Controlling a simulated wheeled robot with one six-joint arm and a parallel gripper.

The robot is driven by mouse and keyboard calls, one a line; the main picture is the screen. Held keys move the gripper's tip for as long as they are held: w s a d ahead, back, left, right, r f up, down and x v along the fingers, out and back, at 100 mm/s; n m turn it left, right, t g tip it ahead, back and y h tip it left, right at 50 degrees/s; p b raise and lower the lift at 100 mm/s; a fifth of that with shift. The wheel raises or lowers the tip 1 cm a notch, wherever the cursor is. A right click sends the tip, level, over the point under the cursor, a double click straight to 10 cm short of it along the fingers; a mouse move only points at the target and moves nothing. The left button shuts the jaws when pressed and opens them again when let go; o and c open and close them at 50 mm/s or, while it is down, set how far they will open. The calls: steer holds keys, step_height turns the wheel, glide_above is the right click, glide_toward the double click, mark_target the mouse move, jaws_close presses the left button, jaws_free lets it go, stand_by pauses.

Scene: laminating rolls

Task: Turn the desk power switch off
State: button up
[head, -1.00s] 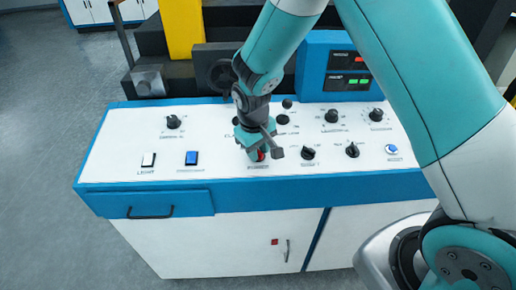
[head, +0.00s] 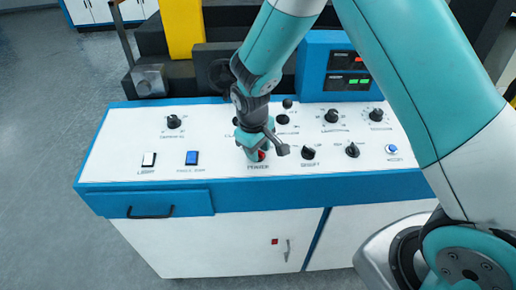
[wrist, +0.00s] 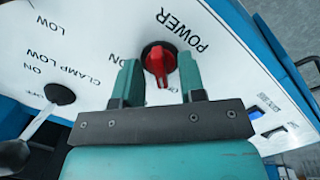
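The power switch is a red rotary knob (wrist: 159,62) on a black base, set in the white panel beside the POWER label. It also shows in the head view (head: 261,156), partly hidden by my gripper (head: 252,150). In the wrist view my gripper (wrist: 158,66) is open, with one teal finger on each side of the knob. Gaps show between the fingers and the knob. The knob's grip runs roughly up and down the picture. An ON label stands left of it; another label below is partly covered by the gripper.
A black clamp lever knob (wrist: 60,94) sits left of the switch in the wrist view. In the head view, black dials (head: 308,153), a white rocker (head: 149,159) and a blue rocker (head: 192,158) share the panel. A blue display box (head: 313,70) stands behind.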

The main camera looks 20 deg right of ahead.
steer(key=shift+r, duration=0.1)
step_height(320, 180, up, 17)
steer(key=s+a+b, duration=0.1)
steer(key=a+b, duration=0.1)
stand_by(0.4)
steer(key=s+a+r+y, duration=0.1)
steer(key=s+y, duration=0.1)
steer(key=s, duration=1)
steer(key=s+a+r+n+y, duration=0.1)
steer(key=s+r+y, duration=0.1)
steer(key=s, duration=1)
steer(key=shift+a+r+n+g+y, duration=0.2)
steer(key=shift+n+g+y, duration=0.1)
steer(key=shift+y, duration=0.4)
